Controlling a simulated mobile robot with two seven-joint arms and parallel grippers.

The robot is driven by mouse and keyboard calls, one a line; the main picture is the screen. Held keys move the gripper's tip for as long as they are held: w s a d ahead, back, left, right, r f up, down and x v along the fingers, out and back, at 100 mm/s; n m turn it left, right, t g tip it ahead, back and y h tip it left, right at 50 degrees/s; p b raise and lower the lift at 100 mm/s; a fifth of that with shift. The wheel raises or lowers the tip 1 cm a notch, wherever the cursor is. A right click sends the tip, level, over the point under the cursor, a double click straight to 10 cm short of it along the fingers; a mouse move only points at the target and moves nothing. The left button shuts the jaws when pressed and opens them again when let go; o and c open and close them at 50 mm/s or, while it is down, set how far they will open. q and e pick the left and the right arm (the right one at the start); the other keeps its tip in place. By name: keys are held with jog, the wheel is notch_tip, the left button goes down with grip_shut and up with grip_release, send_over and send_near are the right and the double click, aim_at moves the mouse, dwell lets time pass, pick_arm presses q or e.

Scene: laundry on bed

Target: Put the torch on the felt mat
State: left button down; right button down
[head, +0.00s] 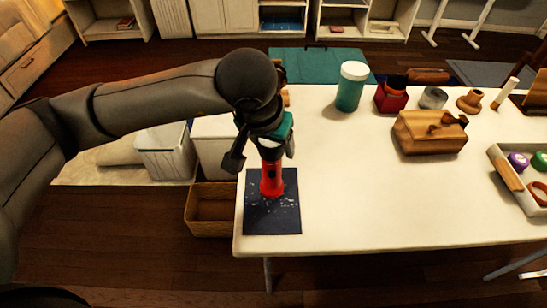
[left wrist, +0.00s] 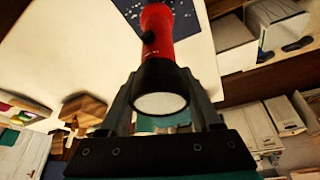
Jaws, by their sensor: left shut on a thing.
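The torch (head: 271,182) is red with a black end. My left gripper (head: 269,156) is shut on its upper, black part and holds it roughly upright. In the left wrist view the red torch (left wrist: 160,36) points away from the camera, its round pale end face close between the fingers. The felt mat (head: 284,219) is dark blue with pale flecks and lies at the table's left front corner. It also shows in the left wrist view (left wrist: 230,38). The torch's lower end is over the mat; I cannot tell whether it touches. My right gripper is not in view.
The white table (head: 340,200) is clear right of the mat. A teal jar with a white lid (head: 351,86), a red container (head: 391,96), a wooden box (head: 430,133) and a tray (head: 515,183) stand farther right. A wicker basket (head: 212,207) is on the floor.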

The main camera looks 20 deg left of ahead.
pick_arm(q)
notch_tip(320, 180, down, 4)
jog(key=shift+r+b, duration=0.15)
jog(key=shift+b, duration=0.2)
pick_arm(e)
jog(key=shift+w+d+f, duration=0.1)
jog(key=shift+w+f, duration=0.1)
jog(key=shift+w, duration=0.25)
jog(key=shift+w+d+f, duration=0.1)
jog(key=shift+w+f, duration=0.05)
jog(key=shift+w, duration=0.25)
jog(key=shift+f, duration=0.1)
pick_arm(q)
jog(key=shift+c, duration=0.5)
grip_release()
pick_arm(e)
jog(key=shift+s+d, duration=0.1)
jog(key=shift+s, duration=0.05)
